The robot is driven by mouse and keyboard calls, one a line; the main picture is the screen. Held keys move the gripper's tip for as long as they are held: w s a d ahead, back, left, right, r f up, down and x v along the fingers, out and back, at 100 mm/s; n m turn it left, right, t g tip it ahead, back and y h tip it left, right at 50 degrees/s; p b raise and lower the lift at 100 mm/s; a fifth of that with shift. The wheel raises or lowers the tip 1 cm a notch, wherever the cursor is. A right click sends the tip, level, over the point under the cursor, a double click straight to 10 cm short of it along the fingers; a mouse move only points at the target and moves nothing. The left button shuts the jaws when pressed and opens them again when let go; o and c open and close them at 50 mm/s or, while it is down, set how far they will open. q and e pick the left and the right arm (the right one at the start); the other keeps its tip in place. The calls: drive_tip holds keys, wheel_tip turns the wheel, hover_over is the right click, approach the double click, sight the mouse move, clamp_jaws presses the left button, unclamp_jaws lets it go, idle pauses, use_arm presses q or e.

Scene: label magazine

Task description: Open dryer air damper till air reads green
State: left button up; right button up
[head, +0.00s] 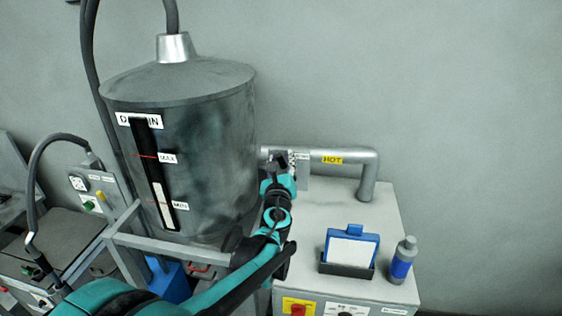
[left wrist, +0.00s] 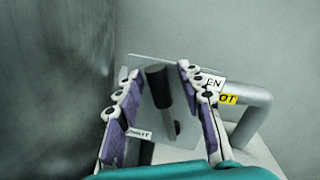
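The damper is a grey plate (head: 304,172) on the metal pipe (head: 366,180) beside the large drum; the pipe carries a yellow HOT label. In the left wrist view the plate (left wrist: 150,63) bears a dark lever handle (left wrist: 157,88), tilted slightly. A label ending in "EN" (left wrist: 213,82) shows on the right, and a small, hard-to-read label (left wrist: 139,133) on the lower left. My left gripper (head: 278,168) is at the plate. Its fingers (left wrist: 158,92) are open, with the handle between them and gaps on both sides. I cannot make out an air reading. My right gripper is out of view.
The drum (head: 215,150) with MAX and MIN marks stands left of the damper. On the white cabinet (head: 330,205) are a blue holder with a white pad (head: 350,250) and a blue-and-grey bottle (head: 403,262). A control panel (head: 85,190) is at far left.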

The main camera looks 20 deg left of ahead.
use_arm(q)
drive_tip(key=shift+a, duration=0.1)
drive_tip(key=shift+s, duration=0.2)
drive_tip(key=v, duration=1.1)
drive_tip(key=shift+s+d, duration=0.3)
